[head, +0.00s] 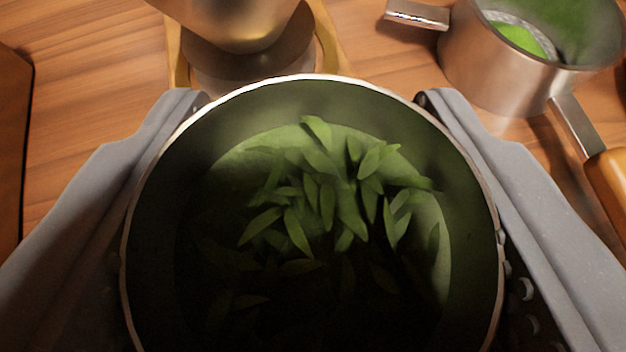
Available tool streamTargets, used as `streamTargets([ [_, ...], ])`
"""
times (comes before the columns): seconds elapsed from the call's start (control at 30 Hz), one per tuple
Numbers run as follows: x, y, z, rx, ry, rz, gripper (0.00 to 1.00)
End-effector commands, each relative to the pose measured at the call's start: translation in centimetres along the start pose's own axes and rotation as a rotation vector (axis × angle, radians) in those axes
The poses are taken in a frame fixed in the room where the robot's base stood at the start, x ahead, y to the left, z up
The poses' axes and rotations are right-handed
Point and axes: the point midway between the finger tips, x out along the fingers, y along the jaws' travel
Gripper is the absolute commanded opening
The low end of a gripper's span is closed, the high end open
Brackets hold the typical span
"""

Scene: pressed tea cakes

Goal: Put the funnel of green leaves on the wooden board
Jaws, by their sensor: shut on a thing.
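The round metal funnel (163,215) fills the lower middle of the head view, seen from above, with a thin bright rim. Green leaves (330,190) lie inside it; its near part is in deep shadow. My gripper (311,98) has its grey fingers on the left and right sides of the funnel and is shut on it. The funnel's underside is hidden, so I cannot tell its height. Beyond its far rim, light wooden edges (327,45) show around a metal object; I cannot tell whether this is the wooden board.
A metal object (235,18) with a rounded lower end is at the top, close beyond the funnel. A metal pot (485,70) with green contents and a wooden-gripped handle (610,180) stands at upper right. A brown wooden block (12,140) is at the left edge. Striped wooden tabletop (90,90) is bare at upper left.

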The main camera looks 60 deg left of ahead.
Motion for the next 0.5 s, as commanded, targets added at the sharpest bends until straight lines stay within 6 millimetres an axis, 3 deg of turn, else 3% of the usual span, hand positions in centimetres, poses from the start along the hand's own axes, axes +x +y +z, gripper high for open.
streamTargets([
  [0.3, 0.07, 0.03, 0.15, 0.000, 0.000, 0.000, 0.27],
  [0.33, 0.04, 0.03, 0.11, 0.000, 0.000, 0.000, 0.59],
  [0.37, 0.04, 0.03, 0.11, 0.000, 0.000, 0.000, 0.67],
  [0.4, 0.03, 0.04, 0.10, 0.000, 0.000, 0.000, 0.72],
  [0.5, 0.03, 0.04, 0.10, 0.000, 0.000, 0.000, 0.72],
])
